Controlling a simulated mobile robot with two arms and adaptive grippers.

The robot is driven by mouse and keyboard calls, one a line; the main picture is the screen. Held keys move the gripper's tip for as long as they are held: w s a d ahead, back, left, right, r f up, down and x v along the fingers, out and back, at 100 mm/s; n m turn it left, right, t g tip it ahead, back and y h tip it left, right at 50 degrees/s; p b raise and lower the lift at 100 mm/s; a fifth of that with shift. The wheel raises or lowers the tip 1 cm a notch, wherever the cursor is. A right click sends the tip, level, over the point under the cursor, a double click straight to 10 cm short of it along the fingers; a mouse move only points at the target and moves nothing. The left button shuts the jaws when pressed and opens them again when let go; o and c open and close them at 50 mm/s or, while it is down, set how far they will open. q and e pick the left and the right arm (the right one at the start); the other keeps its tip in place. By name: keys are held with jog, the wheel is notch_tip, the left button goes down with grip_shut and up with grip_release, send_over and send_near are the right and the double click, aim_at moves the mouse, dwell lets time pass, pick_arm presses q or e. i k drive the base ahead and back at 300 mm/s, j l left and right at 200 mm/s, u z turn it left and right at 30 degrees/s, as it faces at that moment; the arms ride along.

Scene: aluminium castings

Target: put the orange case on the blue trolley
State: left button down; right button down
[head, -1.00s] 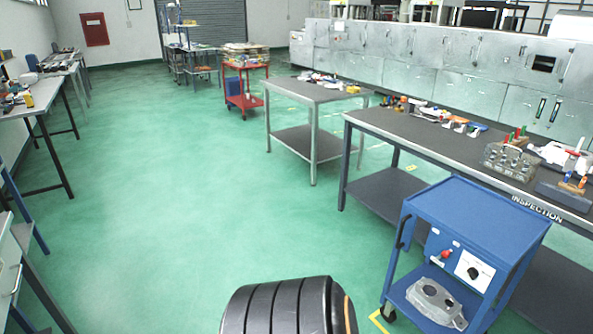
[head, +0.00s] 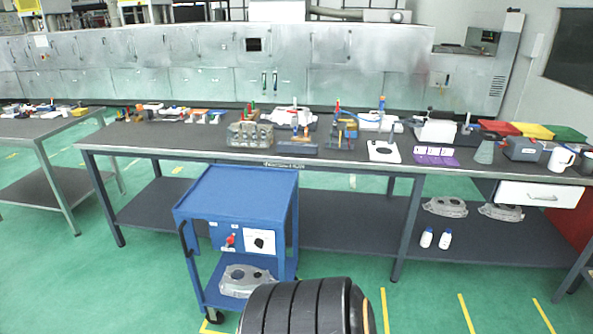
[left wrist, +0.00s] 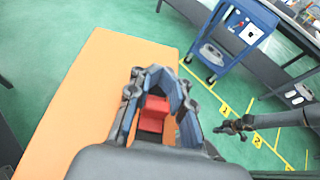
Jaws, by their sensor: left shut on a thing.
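The blue trolley (head: 238,192) stands in the middle of the head view, in front of the long inspection bench. Its top is bare, and it also shows at the top of the left wrist view (left wrist: 238,45). The orange case (left wrist: 95,95) fills much of the left side of the left wrist view. My left gripper (left wrist: 157,100) is shut on it at a red part, probably its handle. My right gripper (left wrist: 232,127) shows small at the right of the left wrist view, over the floor, apart from the trolley. Neither gripper shows in the head view.
A grey casting (head: 246,281) lies on the trolley's lower shelf. The inspection bench (head: 345,160) behind holds tools, racks and coloured bins. Two white bottles (head: 427,237) and more castings (head: 445,207) are on its lower shelf. Green floor (head: 90,285) is open left of the trolley.

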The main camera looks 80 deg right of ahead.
aim_at(232, 190)
jog(key=l+z, duration=0.1)
jog(key=z, duration=0.7)
jog(key=l+z, duration=0.15)
jog(key=z, duration=0.65)
jog(key=i+l, duration=0.35)
jog(key=l, duration=0.2)
jog(key=i+l, duration=0.35)
jog(key=l, duration=0.2)
jog(key=i+l, duration=0.35)
jog(key=l, duration=0.2)
jog(key=i+l, duration=0.4)
jog(key=l, duration=0.15)
jog(key=i+l, duration=0.35)
jog(key=l, duration=0.25)
jog(key=i+l+z, duration=0.1)
jog(key=i+l, duration=0.25)
jog(key=l, duration=0.2)
